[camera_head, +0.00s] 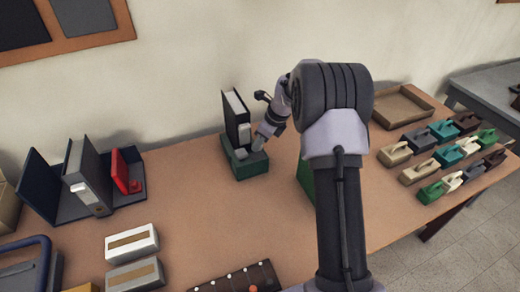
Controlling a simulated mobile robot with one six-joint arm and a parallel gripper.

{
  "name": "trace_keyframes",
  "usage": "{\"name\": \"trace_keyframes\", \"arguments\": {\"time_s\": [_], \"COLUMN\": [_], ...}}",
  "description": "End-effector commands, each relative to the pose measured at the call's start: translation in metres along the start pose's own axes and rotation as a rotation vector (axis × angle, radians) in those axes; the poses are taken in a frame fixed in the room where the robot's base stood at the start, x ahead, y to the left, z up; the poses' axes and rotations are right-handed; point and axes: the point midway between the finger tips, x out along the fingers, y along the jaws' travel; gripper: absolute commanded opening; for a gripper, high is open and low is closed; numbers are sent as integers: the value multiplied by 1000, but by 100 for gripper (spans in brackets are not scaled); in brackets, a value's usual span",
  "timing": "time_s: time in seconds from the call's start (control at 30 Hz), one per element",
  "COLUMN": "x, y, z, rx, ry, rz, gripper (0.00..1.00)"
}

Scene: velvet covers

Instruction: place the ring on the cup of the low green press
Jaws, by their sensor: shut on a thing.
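A low green block with pale parts on top, seemingly the low green press (247,168), stands near the back middle of the table. A dark upright piece with a pale edge rises at its back. My gripper (259,143) is over its right side, pointing down and left. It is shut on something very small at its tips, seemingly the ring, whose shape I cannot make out. The cup cannot be told apart from the pale parts there. I cannot tell whether the held thing touches the press. Another green piece (306,181) is mostly hidden behind my arm.
Dark binders (92,180) and a red piece (126,170) stand at left. Two pale boxes (132,244) and a dark strip with pale dots (238,281) lie in front. Several coloured handled blocks (444,155) and a shallow tray (402,107) are at right. Bare table lies left of the press.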

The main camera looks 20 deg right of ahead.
Motion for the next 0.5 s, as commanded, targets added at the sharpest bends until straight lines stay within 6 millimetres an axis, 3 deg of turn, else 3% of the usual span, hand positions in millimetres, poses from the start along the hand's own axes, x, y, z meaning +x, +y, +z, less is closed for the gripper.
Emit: {"name": "trace_keyframes", "arguments": {"time_s": [0.1, 0.5], "x": [26, 29], "y": [1, 1], "z": [-11, -12], "rx": [2, 0], "ry": [1, 1], "rz": [3, 2], "gripper": [0, 0]}}
